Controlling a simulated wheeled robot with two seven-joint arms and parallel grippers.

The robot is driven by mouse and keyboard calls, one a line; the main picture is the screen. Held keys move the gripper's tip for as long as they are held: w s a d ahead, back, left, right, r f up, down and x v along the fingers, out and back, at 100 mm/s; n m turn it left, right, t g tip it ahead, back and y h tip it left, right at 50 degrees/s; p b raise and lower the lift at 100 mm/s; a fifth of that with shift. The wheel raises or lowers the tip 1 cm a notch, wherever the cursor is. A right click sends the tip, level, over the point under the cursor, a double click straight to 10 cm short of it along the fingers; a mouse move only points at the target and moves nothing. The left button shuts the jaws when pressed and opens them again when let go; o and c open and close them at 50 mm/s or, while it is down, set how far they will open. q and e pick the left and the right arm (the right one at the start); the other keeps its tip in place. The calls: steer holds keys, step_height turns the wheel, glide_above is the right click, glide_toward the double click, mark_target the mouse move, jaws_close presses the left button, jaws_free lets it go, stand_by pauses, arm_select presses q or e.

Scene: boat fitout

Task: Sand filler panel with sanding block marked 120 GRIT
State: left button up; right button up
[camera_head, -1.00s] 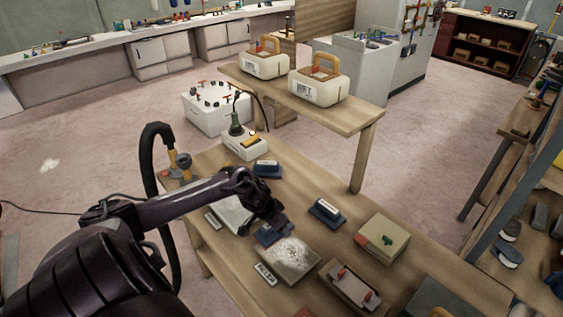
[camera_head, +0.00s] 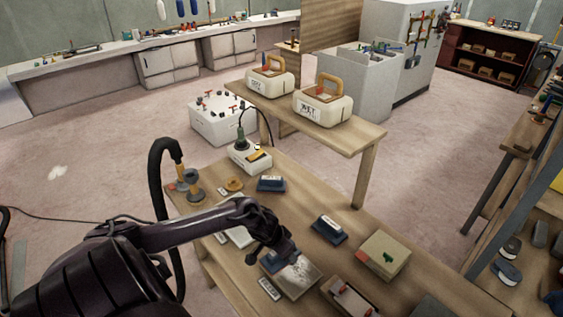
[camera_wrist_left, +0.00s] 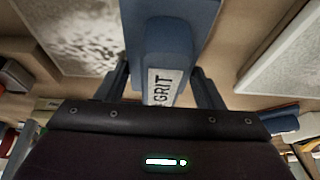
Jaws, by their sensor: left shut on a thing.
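My left gripper (camera_head: 272,248) is shut on a blue sanding block (camera_wrist_left: 168,45). In the left wrist view the block's white label reads GRIT; its number is hidden by the gripper. In the head view the block (camera_head: 268,262) is at the upper left part of a grey filler panel (camera_head: 306,283) with a whitish, dusty patch. I cannot tell whether it touches the panel. The panel also shows at the left of the left wrist view (camera_wrist_left: 75,35). Two other blue blocks with white labels lie on the bench, one farther back (camera_head: 271,184), one to the right (camera_head: 330,230). My right gripper is out of view.
A pale panel (camera_head: 238,236) lies left of the held block. A green-and-tan box (camera_head: 383,255) and a tray with red-handled parts (camera_head: 350,300) are to the right. A hose (camera_head: 158,170) loops at the bench's left edge. A second bench (camera_head: 340,138) with two white caddies stands behind.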

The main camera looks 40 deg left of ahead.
mark_target(293, 265)
arm_select(q)
steer(key=shift+s+d+p, duration=0.15)
steer(key=shift+d+p, duration=0.3)
steer(key=shift+d, duration=0.25)
steer(key=shift+s+d+f, duration=0.15)
steer(key=shift+d, duration=1.25)
steer(key=shift+d+r, duration=0.2)
steer(key=shift+d, duration=2.35)
steer(key=shift+s+d+f, duration=0.1)
steer(key=shift+s+d, duration=0.1)
steer(key=shift+d, duration=1.15)
steer(key=shift+s+d, duration=0.1)
steer(key=shift+d, duration=0.15)
steer(key=shift+s+a, duration=0.1)
steer(key=shift+s, duration=0.65)
steer(key=shift+a, duration=0.5)
steer(key=shift+w+a, duration=0.2)
steer(key=shift+a, duration=2.3)
steer(key=shift+w+a, duration=0.15)
steer(key=shift+a, duration=2.35)
steer(key=shift+w+a, duration=0.2)
steer(key=shift+a, duration=2.3)
